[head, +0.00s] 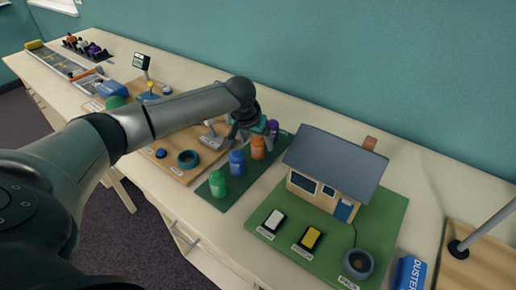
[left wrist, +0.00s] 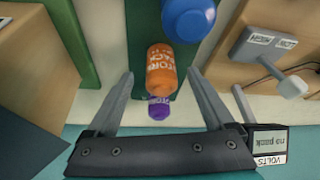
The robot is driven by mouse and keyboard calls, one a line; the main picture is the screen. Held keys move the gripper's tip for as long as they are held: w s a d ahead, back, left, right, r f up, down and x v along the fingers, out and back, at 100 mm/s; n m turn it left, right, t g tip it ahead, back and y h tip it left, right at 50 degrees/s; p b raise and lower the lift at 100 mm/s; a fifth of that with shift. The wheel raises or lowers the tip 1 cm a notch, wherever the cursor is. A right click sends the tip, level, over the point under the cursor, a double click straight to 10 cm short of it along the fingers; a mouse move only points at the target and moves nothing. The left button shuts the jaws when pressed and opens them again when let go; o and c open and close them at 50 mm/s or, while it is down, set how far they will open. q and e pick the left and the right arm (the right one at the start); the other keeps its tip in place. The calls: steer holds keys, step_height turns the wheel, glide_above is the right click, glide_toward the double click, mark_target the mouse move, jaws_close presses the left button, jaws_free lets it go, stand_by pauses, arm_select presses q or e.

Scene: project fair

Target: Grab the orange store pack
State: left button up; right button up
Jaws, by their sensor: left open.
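The orange store pack (head: 258,148) stands on a dark green mat (head: 212,192), in a row between the blue pack (head: 237,163) and the purple pack (head: 272,127). My left gripper (head: 247,128) is above and beside the far end of this row. In the left wrist view the orange pack (left wrist: 165,70) shows between the two open fingers of my left gripper (left wrist: 160,74), apart from both. The purple pack (left wrist: 160,107) is nearer the palm and the blue pack (left wrist: 188,18) farther off. My right gripper is not in view.
A green pack (head: 218,184) stands at the mat's near end. A model house (head: 335,165) on a green board is to the right. A wooden board (head: 175,172) with a teal ring is to the left. A meter reading "no pack" (left wrist: 268,143) shows in the wrist view. The wall is close behind.

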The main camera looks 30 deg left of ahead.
mark_target(258, 146)
arm_select(q)
steer(key=shift+b+x, duration=0.5)
steer(key=shift+x, duration=1.45)
steer(key=shift+a, duration=0.1)
jaws_close()
